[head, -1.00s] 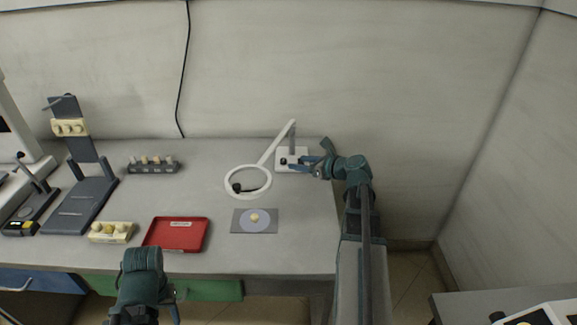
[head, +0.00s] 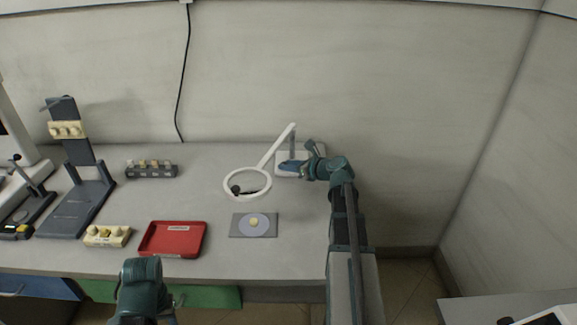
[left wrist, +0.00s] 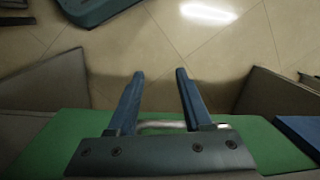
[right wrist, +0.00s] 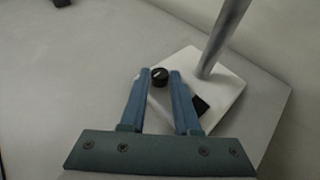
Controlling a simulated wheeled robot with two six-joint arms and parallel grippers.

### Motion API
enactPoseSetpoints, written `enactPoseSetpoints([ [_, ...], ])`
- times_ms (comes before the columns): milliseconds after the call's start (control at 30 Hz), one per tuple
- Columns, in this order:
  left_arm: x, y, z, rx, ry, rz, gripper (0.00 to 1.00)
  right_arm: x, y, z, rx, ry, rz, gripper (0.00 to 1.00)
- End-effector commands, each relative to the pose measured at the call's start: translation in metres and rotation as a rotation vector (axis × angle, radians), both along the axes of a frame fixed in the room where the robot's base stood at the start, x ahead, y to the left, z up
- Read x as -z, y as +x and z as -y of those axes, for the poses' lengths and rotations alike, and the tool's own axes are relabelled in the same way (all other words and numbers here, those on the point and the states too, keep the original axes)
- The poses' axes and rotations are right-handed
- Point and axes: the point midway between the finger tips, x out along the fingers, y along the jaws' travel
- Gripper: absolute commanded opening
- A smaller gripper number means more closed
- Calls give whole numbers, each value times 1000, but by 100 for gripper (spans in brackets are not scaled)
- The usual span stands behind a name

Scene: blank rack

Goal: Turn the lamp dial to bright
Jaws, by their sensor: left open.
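The white ring lamp (head: 247,170) stands at the back right of the bench, with its arm rising from a white base (head: 283,155). The base also shows in the right wrist view (right wrist: 222,90). Its black round dial (right wrist: 159,77) has a small pale mark; bright markings are not legible. My right gripper (head: 297,157) is over the base and hides the dial in the head view. In the right wrist view its fingers are apart, with the dial between or just beyond the tips; contact cannot be told. My left gripper (left wrist: 160,73) is open and empty in front of the bench.
A grey pad with a pale disc (head: 241,230), a red tray (head: 150,243), a cream block (head: 92,241) and a dark rack (head: 165,172) are on the bench. A green drawer front (left wrist: 60,140) with a metal handle (left wrist: 165,124) is below my left gripper.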

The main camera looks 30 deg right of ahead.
Motion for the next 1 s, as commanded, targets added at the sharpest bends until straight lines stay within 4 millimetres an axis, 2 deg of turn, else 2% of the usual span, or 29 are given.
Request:
enactPoseSetpoints([
  [33, 0, 0, 0, 0, 0, 0, 50, 0, 0, 0, 0, 0, 0, 20],
  [133, 0, 0, 0, 0, 0, 0, 50, 0, 0, 0, 0, 0, 0, 2],
  [167, 0, 0, 0, 0, 0, 0, 50, 0, 0, 0, 0, 0, 0, 0],
  [567, 0, 0, 0, 0, 0, 0, 50, 0, 1, 2, -37, 1, 0, 0],
  [767, 0, 0, 0, 0, 0, 0, 50, 0, 4, 8, -152, 0, 0, 0],
  [1000, 0, 0, 0, 0, 0, 0, 50, 0, 8, 14, -372, 0, 0, 0],
])
